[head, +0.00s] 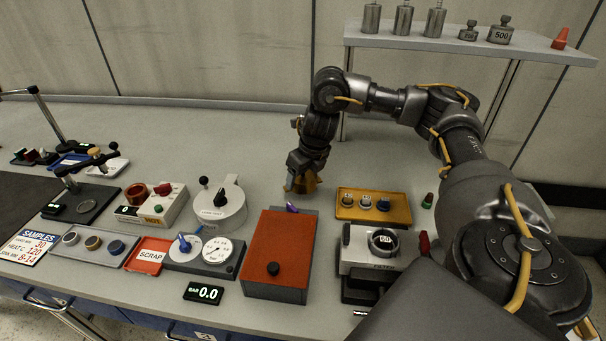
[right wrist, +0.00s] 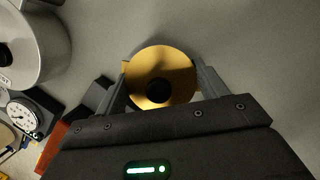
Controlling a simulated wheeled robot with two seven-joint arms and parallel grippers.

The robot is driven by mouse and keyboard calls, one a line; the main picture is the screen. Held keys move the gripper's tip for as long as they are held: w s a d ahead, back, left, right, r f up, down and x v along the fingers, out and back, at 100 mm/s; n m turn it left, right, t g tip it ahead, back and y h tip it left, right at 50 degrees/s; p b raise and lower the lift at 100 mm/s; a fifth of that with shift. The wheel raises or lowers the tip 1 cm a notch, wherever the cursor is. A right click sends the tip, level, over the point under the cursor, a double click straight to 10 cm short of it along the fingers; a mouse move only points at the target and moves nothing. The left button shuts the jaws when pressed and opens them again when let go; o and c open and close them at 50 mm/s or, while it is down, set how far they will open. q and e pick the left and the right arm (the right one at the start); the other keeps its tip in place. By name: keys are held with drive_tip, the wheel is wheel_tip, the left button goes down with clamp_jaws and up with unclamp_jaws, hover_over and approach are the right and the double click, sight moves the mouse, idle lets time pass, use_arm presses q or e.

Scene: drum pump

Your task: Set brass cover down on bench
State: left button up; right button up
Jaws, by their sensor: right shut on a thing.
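My right gripper (head: 303,176) reaches down behind the orange-topped box, over the bench (head: 262,170). It is shut on the brass cover (head: 301,185), which is partly hidden by the gripper in the head view. In the right wrist view the brass cover (right wrist: 150,62) is a round golden disc with a black knob, between the two fingers of the gripper (right wrist: 162,82). Grey bench surface lies below and around it. I cannot tell whether the cover touches the bench. My left gripper is not in view.
The orange-topped box (head: 279,245) stands in front of the gripper. A white round pot (head: 219,205) is to the left, and a yellow tray (head: 373,207) with several small pieces is to the right. Bench behind the pot is clear. A raised shelf (head: 460,42) holds weights.

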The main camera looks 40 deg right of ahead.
drive_tip(key=shift+w+r, duration=0.15)
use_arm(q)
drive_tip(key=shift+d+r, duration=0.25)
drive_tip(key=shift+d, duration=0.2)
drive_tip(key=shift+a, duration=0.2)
use_arm(e)
drive_tip(key=shift+f, duration=0.6)
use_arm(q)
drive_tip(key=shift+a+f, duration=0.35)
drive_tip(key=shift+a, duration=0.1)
use_arm(e)
drive_tip(key=shift+f, duration=0.15)
